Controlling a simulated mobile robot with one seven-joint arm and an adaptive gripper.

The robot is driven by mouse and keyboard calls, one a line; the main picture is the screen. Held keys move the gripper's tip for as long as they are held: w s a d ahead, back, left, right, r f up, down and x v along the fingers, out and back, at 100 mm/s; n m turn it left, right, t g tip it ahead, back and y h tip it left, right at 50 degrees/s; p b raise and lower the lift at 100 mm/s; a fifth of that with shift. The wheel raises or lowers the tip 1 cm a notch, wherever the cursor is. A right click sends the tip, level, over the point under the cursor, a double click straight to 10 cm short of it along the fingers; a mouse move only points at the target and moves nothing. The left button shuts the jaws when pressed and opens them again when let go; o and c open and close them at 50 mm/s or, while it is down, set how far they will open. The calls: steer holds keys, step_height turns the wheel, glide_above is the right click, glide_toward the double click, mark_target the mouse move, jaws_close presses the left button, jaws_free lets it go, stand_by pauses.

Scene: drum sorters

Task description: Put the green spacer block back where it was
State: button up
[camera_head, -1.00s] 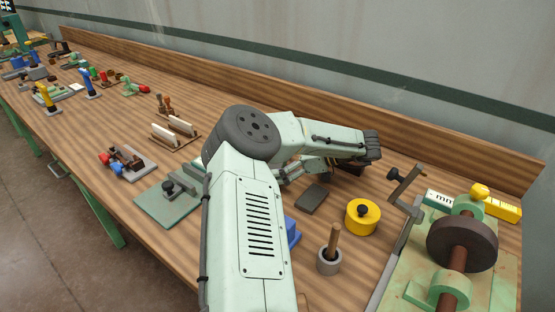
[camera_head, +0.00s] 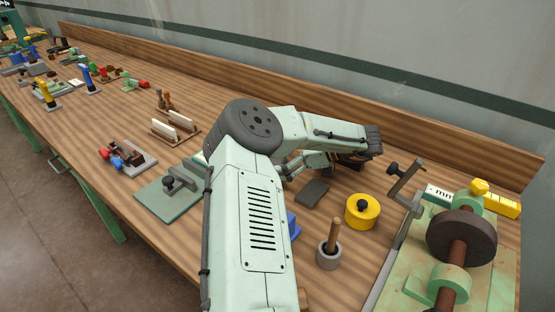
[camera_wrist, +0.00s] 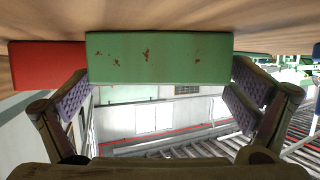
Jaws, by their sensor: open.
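In the wrist view a green block (camera_wrist: 160,60) with rust-brown specks is close ahead, against the wooden surface, which appears at the top of that picture. My gripper (camera_wrist: 161,80) is open, with one finger pad near each side edge of the green block; I cannot tell whether the pads touch it. A red block (camera_wrist: 45,65) is beside the green one on the left, partly behind the left finger. In the head view my arm covers the area around the gripper, and I cannot make out the green block there.
On the bench (camera_head: 345,275) near my arm are a dark flat block (camera_head: 313,193), a yellow knobbed cylinder (camera_head: 362,211), a grey cup with a wooden handle (camera_head: 329,252) and a blue block (camera_head: 293,226). A shafted drum fixture (camera_head: 462,238) stands right. A wooden backboard (camera_head: 440,160) runs behind.

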steer(key=b+v, duration=0.3)
steer(key=v, duration=0.8)
steer(key=shift+s+d, duration=0.1)
steer(key=shift+d, duration=0.25)
